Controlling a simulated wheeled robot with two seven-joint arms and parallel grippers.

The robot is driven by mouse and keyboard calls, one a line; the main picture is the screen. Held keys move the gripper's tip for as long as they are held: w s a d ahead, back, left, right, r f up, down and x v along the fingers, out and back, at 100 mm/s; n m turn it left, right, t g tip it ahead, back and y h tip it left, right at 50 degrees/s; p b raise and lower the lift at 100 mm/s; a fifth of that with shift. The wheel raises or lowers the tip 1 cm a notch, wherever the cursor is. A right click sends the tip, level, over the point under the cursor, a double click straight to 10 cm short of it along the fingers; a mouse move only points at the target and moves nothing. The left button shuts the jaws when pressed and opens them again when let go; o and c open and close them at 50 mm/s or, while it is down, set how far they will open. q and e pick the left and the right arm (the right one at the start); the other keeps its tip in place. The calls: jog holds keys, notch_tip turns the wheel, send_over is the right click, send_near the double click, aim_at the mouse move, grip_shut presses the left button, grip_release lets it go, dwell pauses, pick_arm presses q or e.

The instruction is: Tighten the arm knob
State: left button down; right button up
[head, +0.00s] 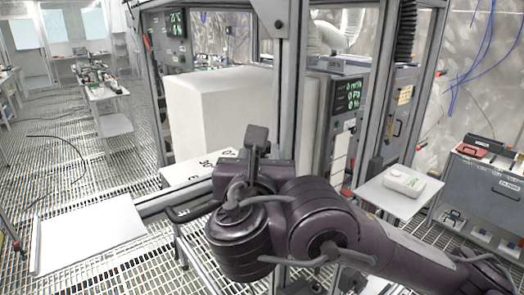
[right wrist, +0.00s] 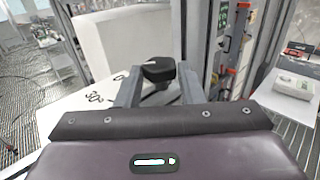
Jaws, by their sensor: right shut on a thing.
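The black arm knob (right wrist: 158,70) has a small pale mark on top and shows in the right wrist view between the fingers. My right gripper (right wrist: 158,90) is shut on it, with one grey finger at each side. In the head view my dark purple right wrist and gripper body cover the knob. A white plate with degree marks lies by the knob, with "30°" (right wrist: 95,97) readable. A dark bar (head: 172,204) runs left from my gripper toward a flat white tray (head: 90,232). My left gripper is not in view.
A large white block (head: 215,115) stands inside a grey-framed enclosure behind the knob. Frame posts (head: 290,100) rise close to my right arm. A shelf with a pale box (head: 404,182) and a grey cabinet (head: 485,190) stand right. Open grating floor lies left.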

jog(key=shift+h, duration=0.4)
jog(key=o, duration=0.7)
jog(key=shift+f, duration=0.1)
